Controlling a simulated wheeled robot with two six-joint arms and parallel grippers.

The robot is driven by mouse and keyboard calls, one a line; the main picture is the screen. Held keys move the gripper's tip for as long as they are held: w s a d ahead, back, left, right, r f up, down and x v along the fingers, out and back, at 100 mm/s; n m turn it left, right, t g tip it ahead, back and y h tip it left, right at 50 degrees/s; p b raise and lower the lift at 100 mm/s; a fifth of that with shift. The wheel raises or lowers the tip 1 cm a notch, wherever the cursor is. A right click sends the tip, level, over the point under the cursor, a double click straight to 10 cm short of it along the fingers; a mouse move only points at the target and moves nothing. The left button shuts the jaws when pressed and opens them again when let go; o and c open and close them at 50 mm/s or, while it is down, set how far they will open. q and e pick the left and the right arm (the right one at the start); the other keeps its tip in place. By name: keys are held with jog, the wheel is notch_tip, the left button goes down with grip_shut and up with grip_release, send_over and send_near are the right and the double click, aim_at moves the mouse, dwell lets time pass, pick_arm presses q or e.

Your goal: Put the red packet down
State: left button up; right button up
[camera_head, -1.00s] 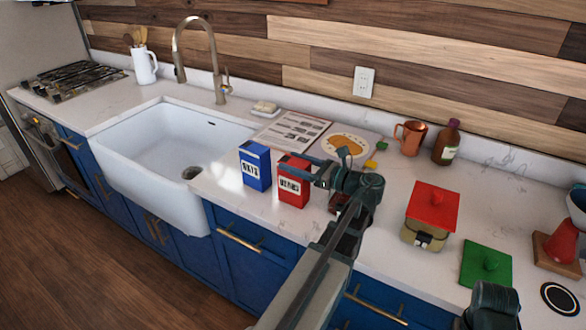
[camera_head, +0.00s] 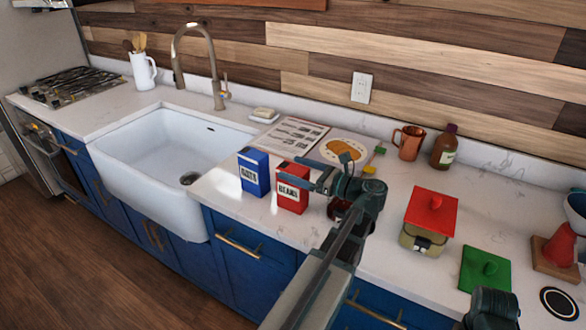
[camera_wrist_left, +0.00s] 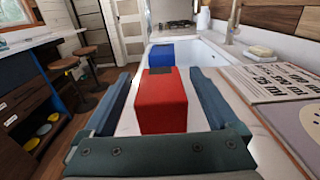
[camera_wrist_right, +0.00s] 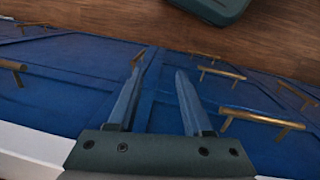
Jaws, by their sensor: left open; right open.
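The red packet (camera_head: 291,194), labelled BEANS, stands upright on the white counter near its front edge, just right of the blue packet (camera_head: 253,172). My left gripper (camera_head: 306,174) is at the red packet's upper right, its jaws open. In the left wrist view the red packet (camera_wrist_left: 162,108) shows between the two spread fingers (camera_wrist_left: 160,80), with gaps at its sides. The blue packet (camera_wrist_left: 175,53) is beyond it. My right gripper (camera_wrist_right: 158,75) is open and empty in the right wrist view, over the blue cabinet fronts.
The sink (camera_head: 165,145) lies left of the packets.

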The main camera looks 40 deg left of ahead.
pick_arm(q)
jog(key=v, duration=1.1)
jog(key=shift+s+f, duration=0.1)
jog(key=shift+s, duration=0.05)
pick_arm(e)
jog(key=shift+s, duration=0.1)
